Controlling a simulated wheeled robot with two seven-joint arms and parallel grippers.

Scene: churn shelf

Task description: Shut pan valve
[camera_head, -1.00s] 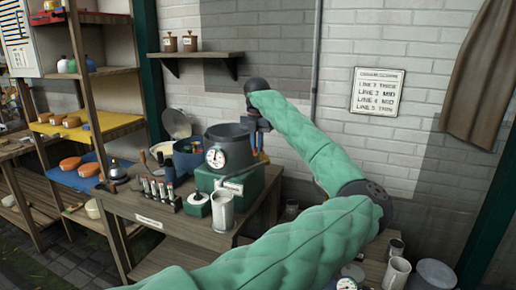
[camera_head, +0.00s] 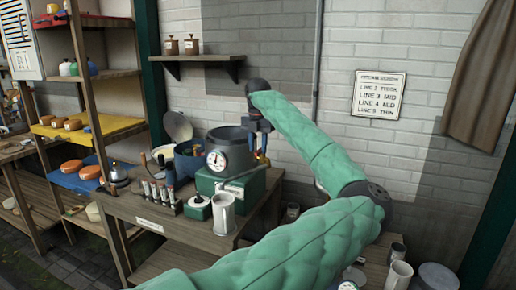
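A grey round pan (camera_head: 229,146) with a white dial gauge (camera_head: 216,160) sits on a green base (camera_head: 240,188) on the wooden bench. Something small, yellow and red (camera_head: 261,157), shows at the pan's right side; I cannot tell whether it is the valve handle. My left gripper (camera_head: 259,150) points down beside the pan's right rim, just above and around that small piece. Its two fingers look apart, with no object clearly held between them. Whether they touch anything is too small to tell. My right gripper is not in view.
A rack of small bottles (camera_head: 160,192) is to the left. A wall shelf (camera_head: 199,57) with two jars hangs behind. Shelving (camera_head: 98,130) stands at far left.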

